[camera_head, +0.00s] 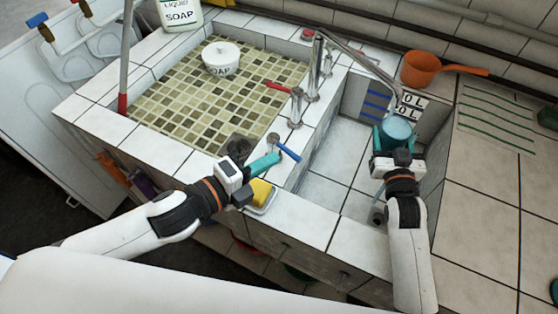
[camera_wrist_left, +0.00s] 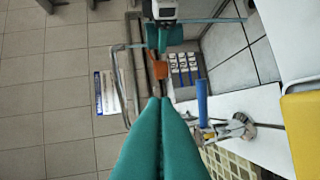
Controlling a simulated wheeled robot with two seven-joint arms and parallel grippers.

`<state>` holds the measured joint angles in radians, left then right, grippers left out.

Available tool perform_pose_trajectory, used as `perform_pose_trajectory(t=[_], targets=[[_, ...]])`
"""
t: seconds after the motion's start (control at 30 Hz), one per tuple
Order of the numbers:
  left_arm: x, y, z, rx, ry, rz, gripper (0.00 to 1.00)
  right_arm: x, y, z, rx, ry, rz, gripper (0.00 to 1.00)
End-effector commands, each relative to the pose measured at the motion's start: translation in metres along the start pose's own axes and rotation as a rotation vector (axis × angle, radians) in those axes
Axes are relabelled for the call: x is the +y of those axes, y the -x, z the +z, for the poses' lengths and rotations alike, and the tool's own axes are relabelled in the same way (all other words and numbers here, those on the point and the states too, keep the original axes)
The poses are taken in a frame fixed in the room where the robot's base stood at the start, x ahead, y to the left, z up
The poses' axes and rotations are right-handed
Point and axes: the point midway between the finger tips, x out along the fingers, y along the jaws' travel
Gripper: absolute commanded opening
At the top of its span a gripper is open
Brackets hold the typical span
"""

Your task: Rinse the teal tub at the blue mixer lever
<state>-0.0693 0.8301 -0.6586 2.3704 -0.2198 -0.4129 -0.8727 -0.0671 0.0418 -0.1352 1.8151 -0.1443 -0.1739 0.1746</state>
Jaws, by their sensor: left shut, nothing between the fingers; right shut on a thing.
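The teal tub (camera_head: 397,132) is held over the right basin, below the end of the long spout (camera_head: 360,62). Its inside looks pale blue; I cannot tell whether that is water. My right gripper (camera_head: 396,152) is shut on the tub's near side. The blue mixer lever (camera_head: 288,152) sits on the ledge between the basins. My left gripper (camera_head: 277,158) is shut and empty, its teal fingertips close beside the lever. In the left wrist view, the blue lever (camera_wrist_left: 202,102) stands just right of the closed fingertips (camera_wrist_left: 166,101), with a small gap showing.
A red lever (camera_head: 277,86) is on the other tap. A yellow sponge (camera_head: 261,191) lies in a dish below my left gripper. An orange ladle-like pot (camera_head: 421,68) stands behind the right basin. A white soap pot (camera_head: 221,58) and a soap container (camera_head: 180,14) are at the left basin.

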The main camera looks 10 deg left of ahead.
Motion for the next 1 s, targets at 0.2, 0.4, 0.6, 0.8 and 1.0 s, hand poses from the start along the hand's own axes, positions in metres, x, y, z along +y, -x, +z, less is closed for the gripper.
perform_pose_trajectory(t=[0.2, 0.4, 0.6, 0.8, 1.0], targets=[[-0.029, 0.028, -0.004, 0.063, 0.099, -0.163, 0.0, 0.0, 0.0, 0.002, -0.005, 0.0, 0.0, 0.33], [-0.039, 0.036, -0.005, 0.082, 0.127, -0.216, 0.0, 0.0, 0.0, 0.002, -0.005, 0.0, 0.0, 0.33], [-0.042, 0.023, -0.007, 0.085, 0.128, -0.216, 0.0, 0.0, 0.0, 0.002, -0.005, 0.0, 0.0, 0.33], [-0.047, -0.005, -0.008, 0.085, 0.129, -0.214, 0.0, 0.0, 0.0, 0.002, -0.005, 0.0, 0.0, 0.33], [-0.054, -0.033, -0.01, 0.083, 0.128, -0.215, 0.0, 0.0, 0.0, 0.002, -0.005, 0.0, 0.0, 0.33]])
